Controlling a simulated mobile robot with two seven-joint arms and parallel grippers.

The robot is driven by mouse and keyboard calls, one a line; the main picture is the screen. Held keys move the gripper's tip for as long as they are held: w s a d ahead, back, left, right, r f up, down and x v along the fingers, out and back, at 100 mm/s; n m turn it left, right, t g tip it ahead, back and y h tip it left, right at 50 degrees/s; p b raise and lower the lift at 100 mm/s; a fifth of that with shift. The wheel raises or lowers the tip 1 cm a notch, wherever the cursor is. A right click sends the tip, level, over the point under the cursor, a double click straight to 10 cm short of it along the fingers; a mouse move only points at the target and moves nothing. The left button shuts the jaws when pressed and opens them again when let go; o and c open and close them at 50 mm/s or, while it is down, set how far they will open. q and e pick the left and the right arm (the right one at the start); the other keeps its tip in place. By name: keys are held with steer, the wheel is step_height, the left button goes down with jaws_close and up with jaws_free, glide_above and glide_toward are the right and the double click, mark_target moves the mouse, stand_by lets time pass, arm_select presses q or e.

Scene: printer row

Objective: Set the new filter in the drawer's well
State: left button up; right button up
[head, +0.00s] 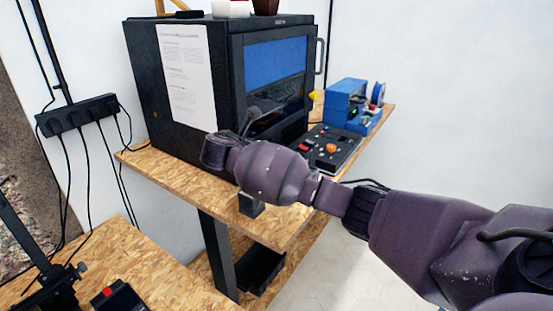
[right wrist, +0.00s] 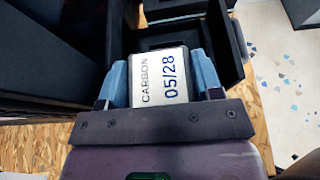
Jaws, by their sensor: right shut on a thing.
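The new filter (right wrist: 148,68) is a pale block with a label reading CARBON 05/28. In the right wrist view it sits between the blue fingers of my right gripper (right wrist: 161,72), which is shut on it. A black open drawer (right wrist: 233,45) with raised walls lies beyond and around the filter's far end. I cannot tell whether the filter is above the well or partly in it, as the filter hides that part. In the head view my right arm reaches across in front of the black printer cabinet (head: 180,95), and its fingers and the filter are hidden. My left gripper is not in view.
A wooden bench (head: 150,165) carries the cabinet, a control panel (head: 333,150) and a blue device (head: 346,103). A nearer wooden table (head: 130,255) is at lower left. A power strip (head: 78,115) with hanging cables is on the wall.

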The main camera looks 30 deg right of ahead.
steer(key=w+d, duration=0.3)
steer(key=d, duration=0.5)
arm_select(q)
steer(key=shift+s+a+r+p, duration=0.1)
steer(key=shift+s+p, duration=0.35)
steer(key=shift+p, duration=0.3)
arm_select(e)
steer(key=shift+w+f, duration=0.2)
steer(key=shift+f, duration=3.3)
steer(key=shift+f, duration=0.1)
steer(key=o, duration=0.7)
